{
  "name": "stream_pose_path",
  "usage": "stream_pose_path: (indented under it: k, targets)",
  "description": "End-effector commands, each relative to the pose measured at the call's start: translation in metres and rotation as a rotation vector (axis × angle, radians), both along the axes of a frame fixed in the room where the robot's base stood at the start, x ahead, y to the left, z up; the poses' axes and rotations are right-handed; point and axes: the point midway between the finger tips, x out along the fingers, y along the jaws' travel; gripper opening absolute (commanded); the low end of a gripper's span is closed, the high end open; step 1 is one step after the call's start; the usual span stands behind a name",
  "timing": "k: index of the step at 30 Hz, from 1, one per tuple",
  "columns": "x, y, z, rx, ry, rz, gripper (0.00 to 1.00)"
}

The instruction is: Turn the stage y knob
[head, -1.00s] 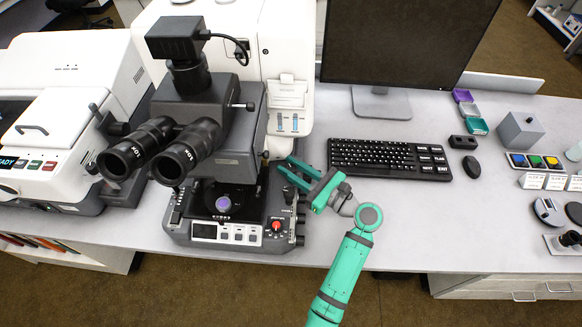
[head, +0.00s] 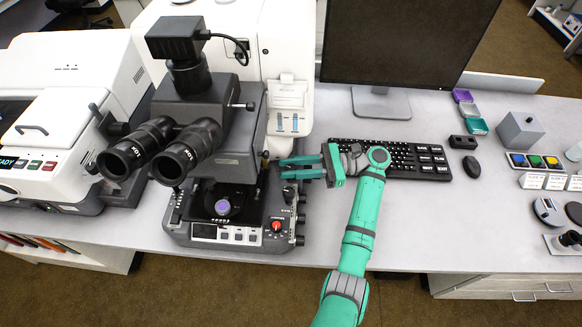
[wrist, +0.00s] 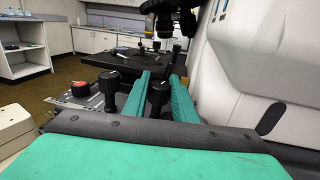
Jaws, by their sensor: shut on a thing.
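The microscope (head: 212,115) stands left of my gripper (head: 282,168), with its dark stage and purple disc (head: 222,207) under the eyepieces. My gripper points left at the microscope's right side. In the wrist view its two green fingers (wrist: 162,80) stand either side of an upright black knob (wrist: 158,94) and are shut on it. I cannot read a label that says which stage knob this is. A second black knob (wrist: 110,88) stands outside the fingers, on the left. In the head view the held knob is not clear.
The keyboard (head: 400,160) lies beneath and right of my wrist. The white housing (wrist: 240,75) rises close on the right in the wrist view. The front table strip is clear.

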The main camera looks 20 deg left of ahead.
Motion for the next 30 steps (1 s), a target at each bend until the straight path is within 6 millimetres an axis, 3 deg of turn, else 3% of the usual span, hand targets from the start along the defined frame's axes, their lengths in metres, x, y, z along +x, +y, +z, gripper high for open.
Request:
stream_pose_path:
  k: [30]
  targets:
    - [0.0006, -0.0015, -0.0006, -0.008, 0.002, 0.368, 0.02]
